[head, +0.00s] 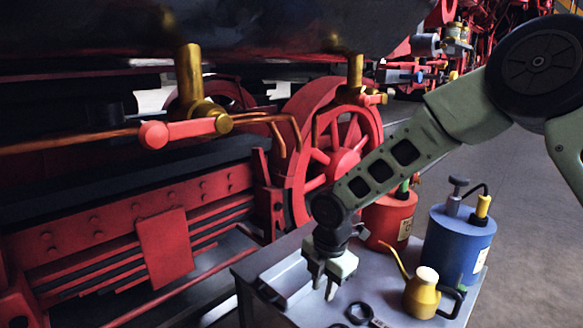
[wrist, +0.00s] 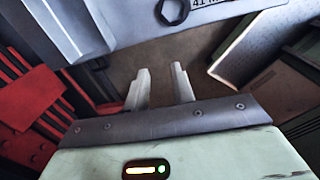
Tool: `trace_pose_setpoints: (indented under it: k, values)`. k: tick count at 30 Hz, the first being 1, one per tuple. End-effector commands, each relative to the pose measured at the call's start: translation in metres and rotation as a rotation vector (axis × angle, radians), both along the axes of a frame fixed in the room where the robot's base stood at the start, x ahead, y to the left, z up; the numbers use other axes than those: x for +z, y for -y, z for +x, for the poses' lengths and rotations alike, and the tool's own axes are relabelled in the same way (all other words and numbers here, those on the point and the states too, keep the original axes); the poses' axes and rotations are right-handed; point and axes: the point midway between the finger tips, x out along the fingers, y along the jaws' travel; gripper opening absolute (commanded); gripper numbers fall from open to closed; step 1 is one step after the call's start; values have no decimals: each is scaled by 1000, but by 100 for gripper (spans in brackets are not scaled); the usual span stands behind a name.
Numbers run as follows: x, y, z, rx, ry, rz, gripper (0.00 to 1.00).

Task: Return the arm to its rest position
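My arm reaches in from the right in the head view and bends down to my gripper (head: 325,284). The gripper hangs over the left part of a grey work table (head: 290,312), pointing down. In the wrist view my gripper (wrist: 160,78) has two pale fingers standing apart with nothing between them. Below the fingers there I see brown floor and the table's edge (wrist: 130,35). I cannot tell the exact height of the fingertips above the table.
On the table are a black ring-ended tool (head: 358,312), a yellow oil can (head: 422,296), a blue canister (head: 455,245) and a red canister (head: 388,220). A grey tray (head: 288,278) lies beside the gripper. A red locomotive wheel (head: 335,150) stands behind. Open floor (head: 515,190) lies right.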

Motion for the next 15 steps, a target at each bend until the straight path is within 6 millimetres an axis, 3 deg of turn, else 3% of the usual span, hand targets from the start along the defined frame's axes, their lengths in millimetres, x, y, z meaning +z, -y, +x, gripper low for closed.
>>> trace_pose_setpoints:
  k: [8,15]
  values:
    - [54,0,-32,-159,-18,-1,25]
    - [125,4,-82,-414,-40,-1,25]
